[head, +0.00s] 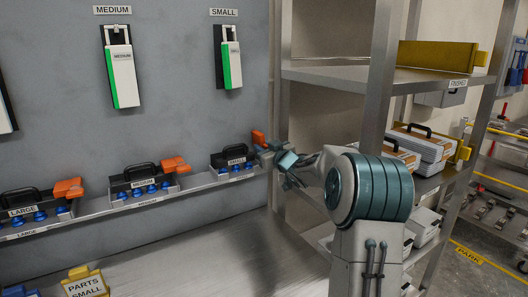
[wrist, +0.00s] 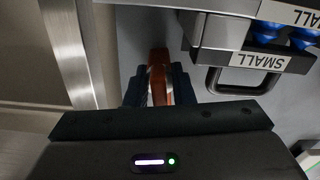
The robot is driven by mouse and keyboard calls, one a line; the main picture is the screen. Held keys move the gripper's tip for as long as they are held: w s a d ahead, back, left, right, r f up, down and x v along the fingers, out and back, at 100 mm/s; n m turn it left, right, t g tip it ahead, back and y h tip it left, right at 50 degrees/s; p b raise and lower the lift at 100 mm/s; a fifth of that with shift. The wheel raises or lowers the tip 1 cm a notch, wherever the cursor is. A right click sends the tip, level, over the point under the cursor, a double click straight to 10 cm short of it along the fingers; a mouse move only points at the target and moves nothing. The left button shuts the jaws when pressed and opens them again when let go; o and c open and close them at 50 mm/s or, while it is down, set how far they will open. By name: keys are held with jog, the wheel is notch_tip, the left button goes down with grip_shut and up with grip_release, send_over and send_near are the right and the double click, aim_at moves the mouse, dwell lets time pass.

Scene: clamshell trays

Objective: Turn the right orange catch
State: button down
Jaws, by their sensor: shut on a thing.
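The right orange catch (head: 258,138) is at the right end of the small black case (head: 234,158) on the wall ledge. In the wrist view the catch (wrist: 159,62) stands between my two dark fingers, which are closed on its sides. My gripper (head: 271,149) reaches in from the right in the head view, and it also shows in the wrist view (wrist: 159,90). The catch's lower end is hidden by the gripper. Two other orange catches, the middle one (head: 175,164) and the left one (head: 68,188), sit by the medium and large cases.
A metal shelf post (head: 281,80) rises close to the right of the small case. Stacked cases (head: 420,145) lie on the shelf at right. The ledge (head: 125,207) runs along the wall, above a broad metal bench (head: 190,250).

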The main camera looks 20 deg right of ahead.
jog(key=n+b, duration=0.2)
jog(key=n, duration=0.1)
jog(key=n+b, duration=0.1)
jog(key=shift+a+f+n, duration=0.15)
jog(key=shift+f+n, duration=0.1)
jog(key=shift+n, duration=0.05)
jog(key=n+b, duration=0.2)
jog(key=n, duration=0.1)
jog(key=shift+n+b, duration=0.3)
jog(key=n+b, duration=0.2)
jog(key=n, duration=0.2)
jog(key=shift+f+b, duration=0.1)
jog(key=shift+b, duration=0.3)
jog(key=shift+n+b, duration=0.9)
jog(key=shift+n, duration=0.9)
jog(key=c, duration=1.5)
grip_release()
jog(key=shift+s, duration=0.15)
